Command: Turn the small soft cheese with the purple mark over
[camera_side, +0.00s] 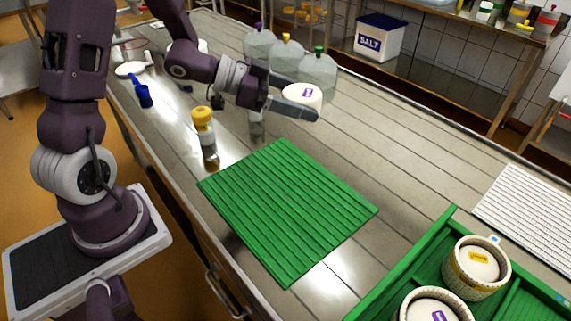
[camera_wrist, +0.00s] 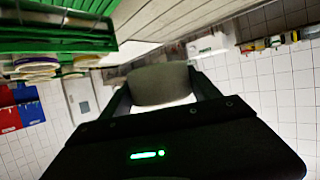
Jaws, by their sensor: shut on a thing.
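My gripper (camera_side: 304,99) is shut on a small white round cheese (camera_side: 298,91), held in the air above the table. The cheese is between the two fingers in the wrist view (camera_wrist: 160,85), where no mark can be seen. A green ribbed mat (camera_side: 285,210) lies bare on the table, in front of and below the gripper. The underside of the cheese is hidden.
A green tray (camera_side: 392,292) at the lower right holds moulds with a yellow-marked cheese (camera_side: 478,260) and a purple-marked cheese (camera_side: 436,312). A yellow-capped bottle (camera_side: 204,130) stands left of the green mat. Several clear jugs (camera_side: 287,58) stand behind the gripper. A white ribbed mat (camera_side: 530,215) lies right.

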